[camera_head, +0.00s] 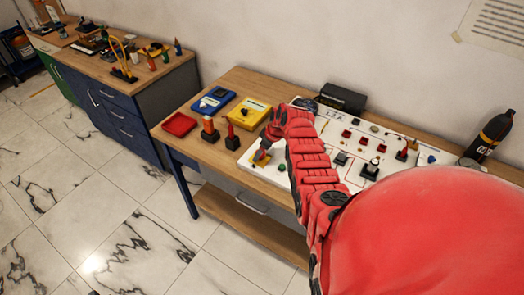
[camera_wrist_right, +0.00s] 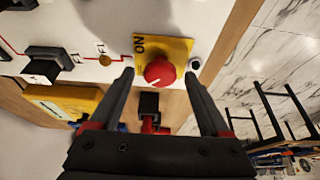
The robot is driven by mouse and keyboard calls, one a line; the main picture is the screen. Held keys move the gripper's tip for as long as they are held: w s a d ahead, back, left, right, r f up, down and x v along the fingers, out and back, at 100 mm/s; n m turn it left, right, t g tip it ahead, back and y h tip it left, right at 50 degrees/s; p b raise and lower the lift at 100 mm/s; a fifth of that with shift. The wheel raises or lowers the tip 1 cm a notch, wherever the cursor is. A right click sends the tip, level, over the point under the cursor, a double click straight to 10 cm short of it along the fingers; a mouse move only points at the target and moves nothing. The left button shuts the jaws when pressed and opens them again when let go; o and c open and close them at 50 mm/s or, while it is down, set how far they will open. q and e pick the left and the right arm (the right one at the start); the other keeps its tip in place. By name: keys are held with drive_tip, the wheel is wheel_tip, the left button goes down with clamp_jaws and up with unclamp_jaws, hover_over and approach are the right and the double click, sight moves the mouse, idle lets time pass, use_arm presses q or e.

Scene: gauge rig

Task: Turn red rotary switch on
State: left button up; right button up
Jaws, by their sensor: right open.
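The red rotary switch (camera_wrist_right: 158,72) sits on a yellow plate (camera_wrist_right: 178,47) marked "ON" on the white panel. A small pale mark shows near the knob's lower edge in the right wrist view. My right gripper (camera_wrist_right: 159,76) is open, with one fingertip on each side of the knob; I cannot tell whether they touch it. In the head view my right gripper (camera_head: 264,148) is at the left end of the white panel (camera_head: 268,172), over the yellow plate (camera_head: 260,158), and mostly hides the knob. My left gripper is not in view.
The panel carries other switches and a black knob (camera_head: 370,169). A dark bottle (camera_head: 491,134) stands at the right.

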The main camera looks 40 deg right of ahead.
clamp_jaws()
